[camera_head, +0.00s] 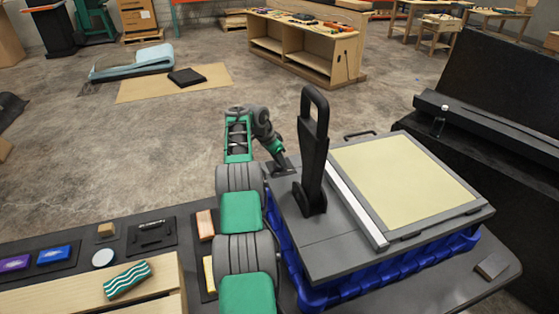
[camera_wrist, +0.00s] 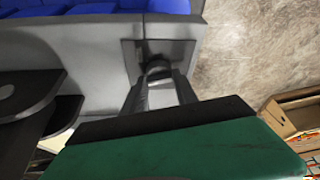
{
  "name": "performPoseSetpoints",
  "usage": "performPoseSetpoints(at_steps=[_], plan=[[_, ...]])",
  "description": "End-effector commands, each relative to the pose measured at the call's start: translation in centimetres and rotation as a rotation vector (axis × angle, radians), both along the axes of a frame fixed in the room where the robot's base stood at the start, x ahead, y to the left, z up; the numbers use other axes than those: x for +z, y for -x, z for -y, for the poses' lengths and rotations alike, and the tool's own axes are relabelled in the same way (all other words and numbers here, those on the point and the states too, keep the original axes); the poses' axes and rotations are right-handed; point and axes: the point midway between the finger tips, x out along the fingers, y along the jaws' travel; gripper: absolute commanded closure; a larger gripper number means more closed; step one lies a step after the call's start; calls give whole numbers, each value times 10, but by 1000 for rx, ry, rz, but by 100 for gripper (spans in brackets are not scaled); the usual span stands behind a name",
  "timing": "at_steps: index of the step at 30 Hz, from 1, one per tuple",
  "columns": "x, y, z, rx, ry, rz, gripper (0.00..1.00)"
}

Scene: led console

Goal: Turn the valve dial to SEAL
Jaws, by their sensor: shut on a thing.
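A small dark round knob (camera_wrist: 158,68), which looks like the valve dial, sits on a grey square plate (camera_wrist: 132,62) near the console's edge in the wrist view. My gripper (camera_wrist: 158,78) has its two fingers closed around the knob's sides. In the head view my gripper (camera_head: 277,158) is at the far left corner of the grey console (camera_head: 325,245), over a dark plate (camera_head: 288,169). The gripper and arm mostly hide the dial there. No SEAL marking or pointer is readable, so I cannot tell the dial's setting.
A tall black handle (camera_head: 313,140) stands on the console close to the right of my gripper. A cream panel (camera_head: 400,180) lies right of it. A blue crate (camera_head: 385,272) is under the console. Small blocks and a wooden board (camera_head: 75,288) lie at left. Open floor lies beyond.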

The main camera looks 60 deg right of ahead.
Motion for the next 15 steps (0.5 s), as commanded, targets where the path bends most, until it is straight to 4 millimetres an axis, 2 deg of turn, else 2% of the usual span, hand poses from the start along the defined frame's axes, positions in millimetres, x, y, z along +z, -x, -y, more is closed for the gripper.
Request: performPoseSetpoints(at_steps=[3,4,12,15], plan=[[-1,0,-1,1,-2,0,100],[-1,0,-1,1,-2,0,65],[-1,0,0,0,-1,0,44],[0,0,0,0,-1,0,44]])
